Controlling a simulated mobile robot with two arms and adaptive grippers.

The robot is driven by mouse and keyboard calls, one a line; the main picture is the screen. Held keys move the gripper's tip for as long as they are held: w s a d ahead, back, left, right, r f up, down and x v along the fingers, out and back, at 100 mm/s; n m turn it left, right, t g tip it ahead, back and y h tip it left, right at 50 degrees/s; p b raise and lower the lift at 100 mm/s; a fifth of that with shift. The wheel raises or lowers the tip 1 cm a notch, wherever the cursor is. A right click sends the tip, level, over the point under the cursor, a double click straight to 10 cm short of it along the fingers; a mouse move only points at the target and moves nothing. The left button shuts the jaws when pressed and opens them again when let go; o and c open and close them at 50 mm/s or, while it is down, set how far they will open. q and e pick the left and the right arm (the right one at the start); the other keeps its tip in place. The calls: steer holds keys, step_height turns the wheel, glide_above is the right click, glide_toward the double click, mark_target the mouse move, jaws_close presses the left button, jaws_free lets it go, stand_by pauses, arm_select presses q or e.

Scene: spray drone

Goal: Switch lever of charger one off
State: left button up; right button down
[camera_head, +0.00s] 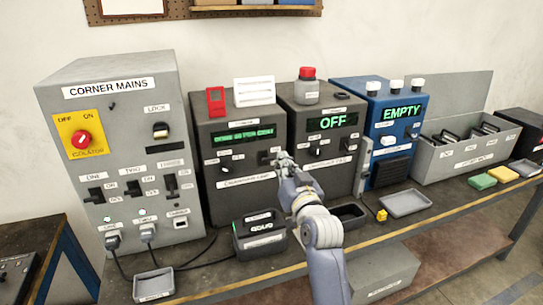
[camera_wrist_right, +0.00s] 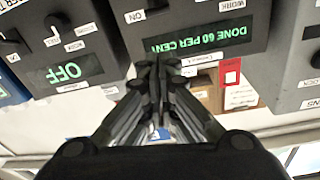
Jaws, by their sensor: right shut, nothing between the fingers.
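A dark grey unit (camera_head: 236,165) stands left of centre. Its green display (camera_head: 244,133) reads DONE 60 PER CENT in the upside-down wrist view (camera_wrist_right: 197,40). Its front label is too small to read surely as charger one. It has a small knob (camera_head: 225,168) at left and a switch lever (camera_head: 265,157) at right. My right gripper (camera_head: 283,158) is shut and empty, just right of that lever; I cannot tell whether they touch. In the wrist view its closed fingers (camera_wrist_right: 155,66) overlap the unit's edge. The lever's setting is unclear. My left gripper is not in view.
A similar dark unit (camera_head: 340,178) showing OFF stands close on the right, partly behind my arm. The grey CORNER MAINS cabinet (camera_head: 112,80) is at left. A dark block (camera_head: 260,236) and grey trays (camera_head: 405,203) lie on the bench. The blue EMPTY unit (camera_head: 395,115) stands farther right.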

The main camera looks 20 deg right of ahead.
steer(key=shift+d+r, duration=0.1)
steer(key=shift+r, duration=0.45)
steer(key=shift+w, duration=0.1)
steer(key=w+r+p, duration=0.1)
steer(key=w+p, duration=0.1)
steer(key=w, duration=0.7)
steer(key=shift+a+f+p, duration=0.15)
steer(key=shift+f+p, duration=0.2)
steer(key=shift+f, duration=0.65)
steer(key=shift+a+f+p, duration=0.1)
steer(key=shift+f+p, duration=0.2)
steer(key=shift+f, duration=0.7)
